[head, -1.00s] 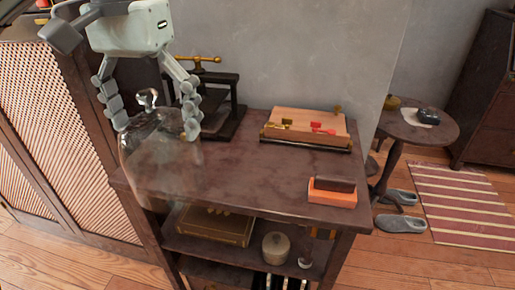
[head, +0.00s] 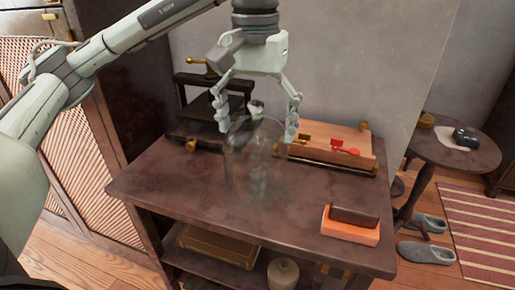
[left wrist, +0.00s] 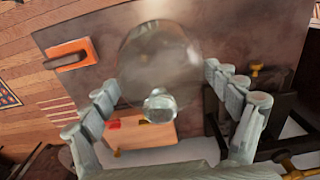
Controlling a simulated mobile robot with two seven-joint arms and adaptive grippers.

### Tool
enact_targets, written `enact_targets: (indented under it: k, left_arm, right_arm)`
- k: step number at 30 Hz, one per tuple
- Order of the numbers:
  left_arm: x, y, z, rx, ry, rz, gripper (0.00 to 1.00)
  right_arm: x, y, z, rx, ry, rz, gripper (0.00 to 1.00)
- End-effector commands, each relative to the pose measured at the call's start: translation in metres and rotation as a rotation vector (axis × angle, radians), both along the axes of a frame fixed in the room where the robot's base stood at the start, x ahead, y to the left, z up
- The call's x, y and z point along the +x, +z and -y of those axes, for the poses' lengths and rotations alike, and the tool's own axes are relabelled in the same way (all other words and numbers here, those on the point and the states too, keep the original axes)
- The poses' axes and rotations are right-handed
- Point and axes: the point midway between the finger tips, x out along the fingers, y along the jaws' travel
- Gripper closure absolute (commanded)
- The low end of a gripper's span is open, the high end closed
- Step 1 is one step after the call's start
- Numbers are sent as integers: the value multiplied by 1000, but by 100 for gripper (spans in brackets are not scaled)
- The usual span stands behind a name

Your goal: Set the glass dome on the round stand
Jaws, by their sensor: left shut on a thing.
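My left gripper (head: 256,120) is shut on the clear glass dome (head: 250,165), with its fingers on either side of the dome below the round glass knob. The dome is upright over the middle of the dark wooden table (head: 180,195); I cannot tell whether its rim touches the top. In the left wrist view the dome (left wrist: 155,55) lies between my fingers, its knob nearest the camera. A round-topped side table (head: 480,157) stands at the right, apart from the dome; no other round stand shows clearly. My right gripper is out of view.
A black press (head: 195,135) stands behind left of the dome. A wooden box (head: 350,137) with red and brass pieces is behind right, and an orange block (head: 350,232) with a dark top is at front right. The table's front left is clear. Slippers (head: 425,252) lie on the floor.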

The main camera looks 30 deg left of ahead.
Motion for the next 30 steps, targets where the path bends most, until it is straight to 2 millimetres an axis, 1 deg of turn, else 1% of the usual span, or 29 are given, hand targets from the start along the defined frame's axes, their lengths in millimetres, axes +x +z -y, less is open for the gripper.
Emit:
enact_targets:
  k: [5,9,12,22,26,27,30]
  left_arm:
    - [4,-9,2,0,1,0,68]
    - [3,-29,1,1,2,-2,68]
    - [3,-40,1,1,3,0,68]
    - [3,-44,1,-1,1,2,68]
    - [3,-45,1,-1,2,1,68]
    - [3,-45,1,-1,2,0,10]
    - [3,-45,1,-1,2,0,0]
  right_arm:
    - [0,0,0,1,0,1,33]
    - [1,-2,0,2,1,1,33]
    - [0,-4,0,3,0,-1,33]
    - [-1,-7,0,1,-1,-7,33]
    - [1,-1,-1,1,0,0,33]
    - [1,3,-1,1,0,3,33]
    - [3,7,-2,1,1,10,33]
